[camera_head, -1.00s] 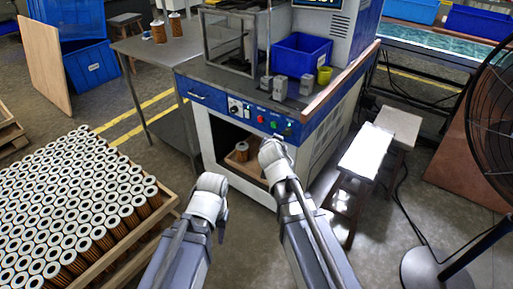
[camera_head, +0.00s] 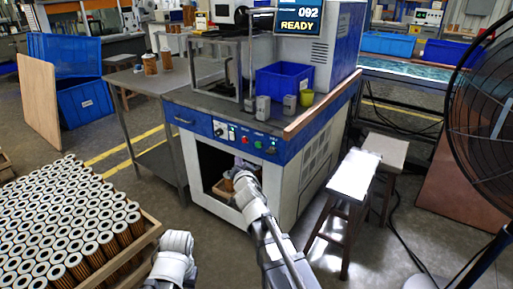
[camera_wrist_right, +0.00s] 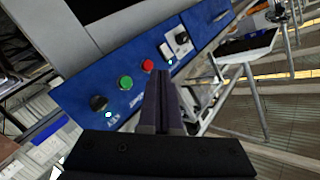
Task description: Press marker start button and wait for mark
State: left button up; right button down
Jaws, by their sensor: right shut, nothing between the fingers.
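The marking machine's blue front panel (camera_head: 225,131) carries a red button (camera_head: 244,139), a green button (camera_head: 258,144) and a black knob (camera_head: 271,148). The right wrist view also shows the red button (camera_wrist_right: 147,66), green button (camera_wrist_right: 125,83) and black knob (camera_wrist_right: 98,103). The machine's screen (camera_head: 299,20) reads "092" and "READY". My right gripper (camera_head: 241,165) is in front of the machine, just below the panel. In the right wrist view its fingers (camera_wrist_right: 162,75) are shut and empty, their tips near the red button. My left forearm shows at bottom; its fingers are hidden.
A wooden-edged tray of filter cartridges (camera_head: 150,222) lies at left. Stools (camera_head: 352,175) and a large fan (camera_head: 487,110) stand at right.

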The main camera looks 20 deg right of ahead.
jog(key=w+d, duration=0.5)
jog(key=d, duration=0.2)
jog(key=shift+w, duration=0.2)
dwell(2.2)
jog(key=shift+w+d, duration=0.25)
jog(key=shift+d, duration=0.05)
jog(key=shift+w+d, duration=0.25)
jog(key=shift+d, duration=0.05)
dwell(0.6)
jog(key=shift+s+a, duration=0.5)
jog(key=shift+a, duration=0.15)
jog(key=s+a, duration=0.1)
jog(key=a, duration=0.1)
jog(key=s+a, duration=0.2)
dwell(0.7)
